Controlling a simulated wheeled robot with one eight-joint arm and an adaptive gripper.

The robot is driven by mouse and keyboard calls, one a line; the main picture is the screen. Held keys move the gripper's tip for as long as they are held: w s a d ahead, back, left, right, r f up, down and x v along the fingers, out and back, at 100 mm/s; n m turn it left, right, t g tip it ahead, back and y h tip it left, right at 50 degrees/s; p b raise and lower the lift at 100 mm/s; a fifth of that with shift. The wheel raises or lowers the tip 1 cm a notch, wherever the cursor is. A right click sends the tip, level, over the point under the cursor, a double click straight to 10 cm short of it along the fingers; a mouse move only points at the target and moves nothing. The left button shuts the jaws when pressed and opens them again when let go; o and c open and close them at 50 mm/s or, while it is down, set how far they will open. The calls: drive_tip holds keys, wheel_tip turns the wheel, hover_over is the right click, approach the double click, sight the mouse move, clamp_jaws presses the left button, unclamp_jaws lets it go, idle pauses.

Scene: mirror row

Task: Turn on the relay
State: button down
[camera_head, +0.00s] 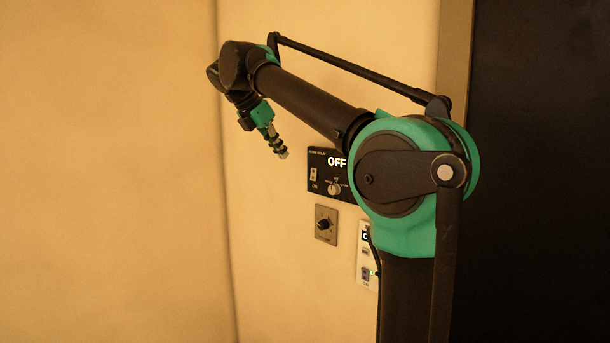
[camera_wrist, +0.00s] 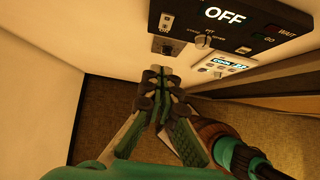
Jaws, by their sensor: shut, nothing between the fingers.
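The relay is a black wall panel whose lit display (camera_head: 337,162) reads OFF. Its small pale switch (camera_head: 313,174), marked ON, is at the panel's left, and a round pale knob (camera_head: 334,189) is beside it. In the wrist view the panel (camera_wrist: 240,38) spans the top, with the switch (camera_wrist: 166,22) at its left end. My gripper (camera_head: 283,154) is shut and empty, up and left of the panel in the head view. In the wrist view my gripper (camera_wrist: 157,70) shows its closed fingertips below the switch. My arm hides the panel's right part in the head view.
Below the panel is a grey plate with a black knob (camera_head: 325,225). A white unit (camera_head: 366,255) with a small display is lower right, partly behind my arm. A dark opening or door (camera_head: 540,170) fills the right. The wall to the left is bare.

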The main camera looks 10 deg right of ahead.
sight(313, 174)
drive_tip(key=shift+w+d+r+x, duration=0.25)
drive_tip(key=shift+d+r+x, duration=0.05)
drive_tip(key=shift+x, duration=1.85)
drive_tip(key=shift+w+d+r+x, duration=0.2)
drive_tip(key=shift+d+r+x, duration=0.1)
drive_tip(key=shift+x, duration=1.85)
drive_tip(key=shift+w+d+r+x, duration=0.25)
drive_tip(key=shift+x, duration=1.9)
drive_tip(key=shift+w+d+f, duration=0.1)
drive_tip(key=shift+w+d, duration=0.05)
drive_tip(key=shift+d, duration=0.15)
